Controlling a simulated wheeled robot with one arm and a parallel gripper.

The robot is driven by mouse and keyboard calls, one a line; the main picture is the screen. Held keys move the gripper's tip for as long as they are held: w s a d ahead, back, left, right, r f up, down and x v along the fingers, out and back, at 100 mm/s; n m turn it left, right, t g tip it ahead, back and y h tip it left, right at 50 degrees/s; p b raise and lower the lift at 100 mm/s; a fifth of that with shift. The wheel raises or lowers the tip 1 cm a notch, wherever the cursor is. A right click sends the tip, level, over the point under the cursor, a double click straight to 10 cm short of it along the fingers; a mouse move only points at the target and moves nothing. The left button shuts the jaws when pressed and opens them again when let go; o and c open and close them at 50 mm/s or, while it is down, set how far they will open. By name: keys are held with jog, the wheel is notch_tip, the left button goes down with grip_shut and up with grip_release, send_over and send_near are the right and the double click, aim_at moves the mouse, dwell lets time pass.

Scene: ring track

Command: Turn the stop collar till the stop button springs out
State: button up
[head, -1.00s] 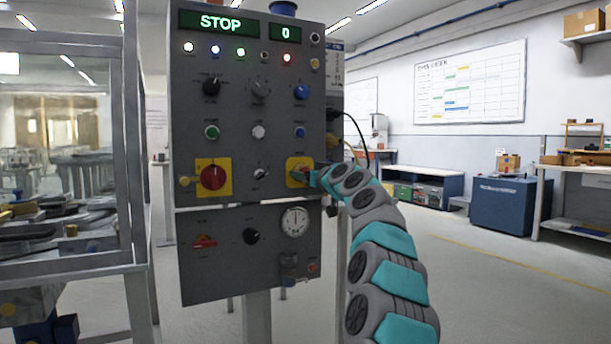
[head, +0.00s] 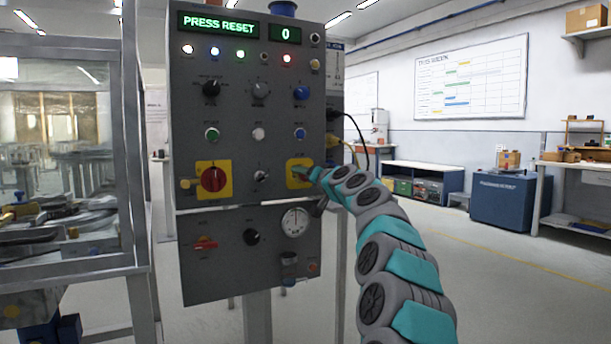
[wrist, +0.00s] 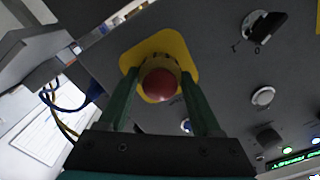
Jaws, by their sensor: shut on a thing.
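The red stop button (wrist: 160,85) sits between my gripper's fingers in the wrist view, in front of a yellow backing plate (wrist: 182,50). The stop collar (wrist: 155,62) shows as a yellowish ring behind the button, partly hidden by it. My gripper (wrist: 159,74) is shut on the collar, one green finger on each side. In the head view the yellow plate (head: 293,164) is at the panel's right, and my gripper (head: 306,175) hides most of the button. The panel display (head: 218,24) reads PRESS RESET.
Several knobs and push buttons, including a blue one (head: 300,133), lie above my gripper. A gauge (head: 295,221) is below. A glazed metal enclosure (head: 70,150) stands left; the floor at right is open.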

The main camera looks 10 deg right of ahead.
dwell(0.3)
jog(key=o, duration=1.4)
jog(key=shift+s, duration=0.1)
jog(key=shift+b+v, duration=0.85)
jog(key=shift+v, duration=2.95)
